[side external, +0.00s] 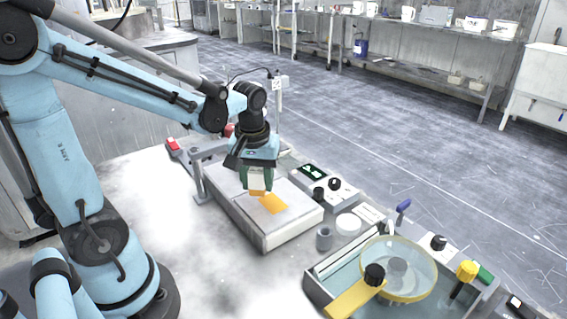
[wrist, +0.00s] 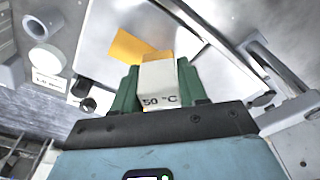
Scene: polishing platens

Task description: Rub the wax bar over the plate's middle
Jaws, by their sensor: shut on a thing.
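The wax bar has an orange-tan end (side external: 257,191) and a pale wrapper marked "50 °C" (wrist: 158,84). My gripper (side external: 257,178) has green fingers shut on the wrapped part, one on each side in the wrist view (wrist: 159,90). The bar hangs over the metal plate (side external: 296,212), which tops a pale low box. A flat orange patch (side external: 274,203) lies on the plate beside the bar; it also shows in the wrist view (wrist: 128,46). Whether the bar's lower end touches the plate, I cannot tell.
A grey cup (side external: 324,239) and a white disc (side external: 347,223) stand right of the plate. A control box with knobs (side external: 335,186) is behind it. A round yellow-rimmed dish (side external: 428,272) sits over a tray at front right. A grey post (side external: 199,181) rises at the plate's left.

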